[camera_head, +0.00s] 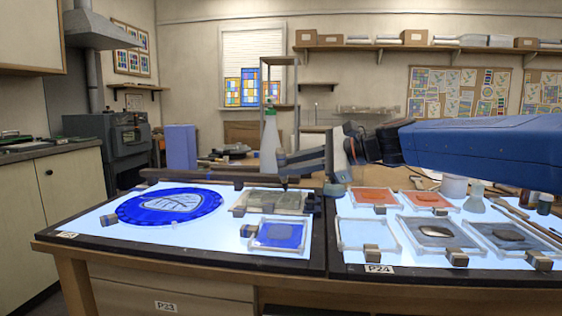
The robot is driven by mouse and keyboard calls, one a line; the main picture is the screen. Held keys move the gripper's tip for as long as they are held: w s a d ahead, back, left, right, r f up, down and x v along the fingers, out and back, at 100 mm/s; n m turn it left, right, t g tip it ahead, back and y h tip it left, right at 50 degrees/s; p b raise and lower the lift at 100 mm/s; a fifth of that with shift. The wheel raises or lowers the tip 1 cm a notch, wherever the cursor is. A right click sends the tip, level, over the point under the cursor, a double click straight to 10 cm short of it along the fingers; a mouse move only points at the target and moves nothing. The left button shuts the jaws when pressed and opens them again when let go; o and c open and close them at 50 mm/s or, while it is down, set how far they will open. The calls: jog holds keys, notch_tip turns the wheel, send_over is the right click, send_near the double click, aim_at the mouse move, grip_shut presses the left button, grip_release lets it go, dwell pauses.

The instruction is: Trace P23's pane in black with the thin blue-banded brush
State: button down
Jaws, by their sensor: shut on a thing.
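My gripper (284,164) reaches in from the right above the left light table (190,249). It is shut on a slim upright thing, taken as the brush (285,185), whose dark tip points down over a grey-brown pane (262,202). No blue band can be made out, and I cannot tell whether the tip touches. A round blue pane (128,211) with a pale leaf-like drawing lies on the left. A small blue pane (277,236) lies in front. A P23 label (166,306) is on the drawer front below; which pane it means is unclear.
The right light table (350,210), labelled P24 (379,268), holds orange panes (373,195) and grey framed panes (437,232) with small blocks at their edges. Jars (475,196) and brushes stand or lie at its right.

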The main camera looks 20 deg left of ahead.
jog(key=s+a, duration=0.5)
jog(key=a, duration=0.2)
jog(key=shift+a+f, duration=0.15)
dwell(0.3)
jog(key=shift+f, duration=0.45)
dwell(1.4)
jog(key=shift+w+d, duration=0.4)
jog(key=shift+w, duration=0.15)
jog(key=shift+w, duration=0.1)
jog(key=shift+w+d, duration=0.25)
jog(key=shift+w, duration=0.1)
